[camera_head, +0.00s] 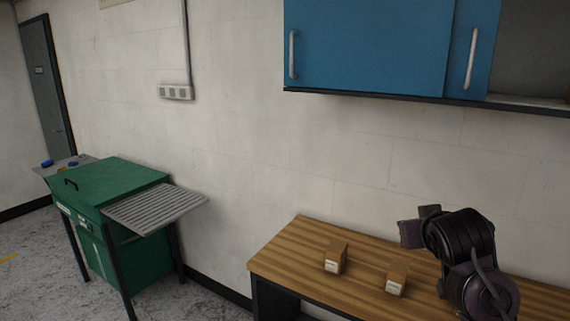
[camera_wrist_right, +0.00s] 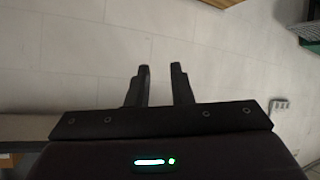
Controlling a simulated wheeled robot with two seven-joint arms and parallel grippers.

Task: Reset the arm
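My right arm comes into the head view at the lower right, in front of the wooden workbench (camera_head: 300,240). Its gripper (camera_head: 418,226) points left and stands above the bench, in front of the white wall. In the right wrist view the two dark fingers of the right gripper (camera_wrist_right: 160,68) are apart with a gap between them. Nothing is between them; only white wall shows behind. My left arm and gripper are not in view.
A blue wall cabinet (camera_head: 370,45) hangs above. A green machine (camera_head: 110,185) with a grey slatted shelf (camera_head: 155,208) stands left. Wall between cabinet and bench is clear.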

